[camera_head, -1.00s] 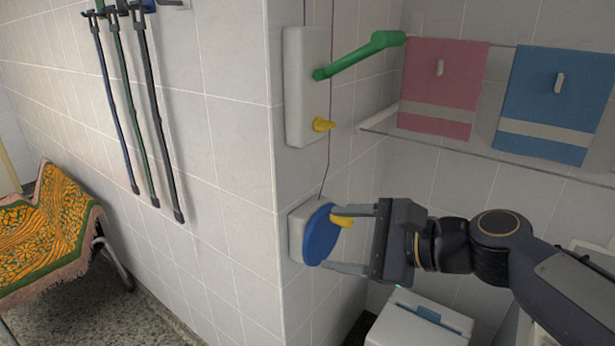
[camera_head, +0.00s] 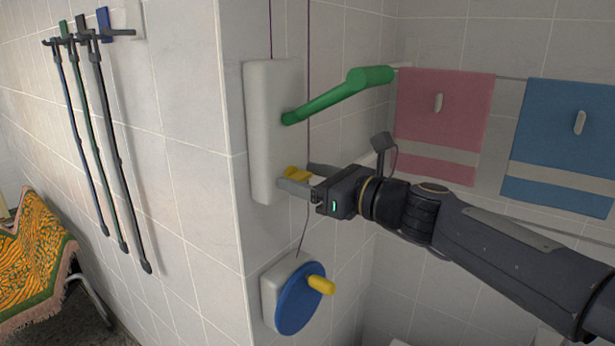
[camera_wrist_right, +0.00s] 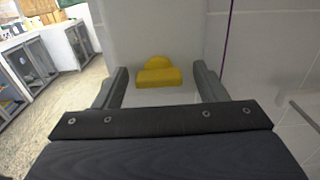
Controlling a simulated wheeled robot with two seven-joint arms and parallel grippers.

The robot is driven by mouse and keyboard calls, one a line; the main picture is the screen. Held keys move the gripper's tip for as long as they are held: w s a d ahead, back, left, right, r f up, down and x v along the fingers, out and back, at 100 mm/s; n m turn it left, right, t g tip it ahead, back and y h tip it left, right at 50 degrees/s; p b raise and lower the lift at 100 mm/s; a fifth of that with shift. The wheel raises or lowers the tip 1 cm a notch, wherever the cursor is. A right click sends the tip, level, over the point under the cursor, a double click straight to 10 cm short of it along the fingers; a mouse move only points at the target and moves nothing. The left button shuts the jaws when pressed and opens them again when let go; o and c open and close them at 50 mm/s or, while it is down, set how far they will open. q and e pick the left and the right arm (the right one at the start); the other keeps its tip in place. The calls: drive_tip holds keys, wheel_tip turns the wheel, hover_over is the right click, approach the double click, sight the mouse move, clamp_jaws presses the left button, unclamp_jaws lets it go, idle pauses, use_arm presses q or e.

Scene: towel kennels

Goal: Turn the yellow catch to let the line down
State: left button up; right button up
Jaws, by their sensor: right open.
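The yellow catch (camera_head: 297,173) sticks out from the lower part of the white wall box (camera_head: 272,110). My right gripper (camera_head: 303,178) is open at the catch, one finger on either side of it in the head view. In the right wrist view the catch (camera_wrist_right: 158,74) lies between the two open fingers (camera_wrist_right: 160,88), with a gap on each side. A green lever (camera_head: 340,95) juts from the same box. A thin dark line (camera_head: 307,60) runs past the box down to the blue disc (camera_head: 298,298) with a yellow knob (camera_head: 321,285). My left gripper does not show.
A pink towel (camera_head: 442,115) and a blue towel (camera_head: 560,140) hang on the back wall at right. Several dark poles (camera_head: 110,150) hang at left, above a patterned cloth (camera_head: 35,265). Grey kennels (camera_wrist_right: 25,75) show in the wrist view.

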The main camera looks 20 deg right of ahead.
drive_tip(key=c, duration=1)
